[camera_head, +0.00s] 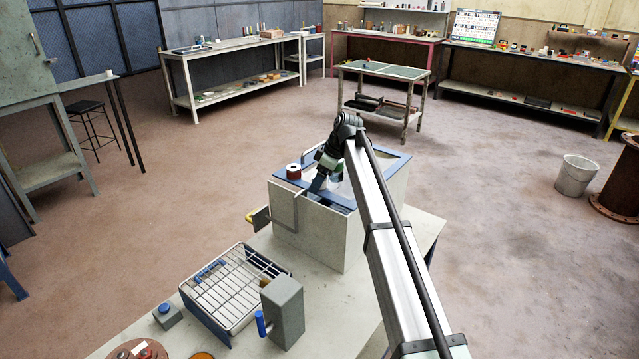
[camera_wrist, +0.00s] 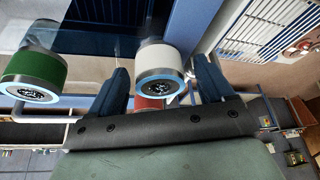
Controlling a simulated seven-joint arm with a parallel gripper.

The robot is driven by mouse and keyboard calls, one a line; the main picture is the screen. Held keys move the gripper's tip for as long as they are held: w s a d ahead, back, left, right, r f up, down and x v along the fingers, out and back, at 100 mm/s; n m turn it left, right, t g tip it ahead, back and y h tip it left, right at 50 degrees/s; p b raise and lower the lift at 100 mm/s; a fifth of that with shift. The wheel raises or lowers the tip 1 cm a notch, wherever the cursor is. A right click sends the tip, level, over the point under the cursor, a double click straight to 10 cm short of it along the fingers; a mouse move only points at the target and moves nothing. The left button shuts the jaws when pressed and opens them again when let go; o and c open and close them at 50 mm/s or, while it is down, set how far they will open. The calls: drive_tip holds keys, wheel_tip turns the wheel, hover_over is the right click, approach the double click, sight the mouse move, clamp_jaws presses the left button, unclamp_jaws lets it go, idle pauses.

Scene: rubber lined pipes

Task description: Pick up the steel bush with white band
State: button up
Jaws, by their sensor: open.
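The steel bush with white band (camera_wrist: 158,62) shows in the wrist view, with a pale blue ring at its near end. It appears between the two dark blue fingers of my gripper (camera_wrist: 161,72), which is open, with gaps on both sides. I cannot tell how deep it is between them. A green-banded bush (camera_wrist: 34,70) is to the left, outside the fingers. A red-banded part (camera_wrist: 150,103) shows partly behind the gripper body. In the head view my gripper (camera_head: 318,184) is over the blue-rimmed box; the white-banded bush is not clearly seen there.
The pale box (camera_head: 322,238) has a blue rim, with a red-banded bush (camera_head: 293,171) at its far left. A bent rod and bracket (camera_head: 262,220) stand at its left side. A wire rack (camera_head: 235,283) and grey block (camera_head: 283,311) are on the bench nearer me.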

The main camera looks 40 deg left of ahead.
drive_tip(key=c, duration=1.4)
drive_tip(key=shift+o, duration=0.2)
drive_tip(key=shift+r, duration=0.1)
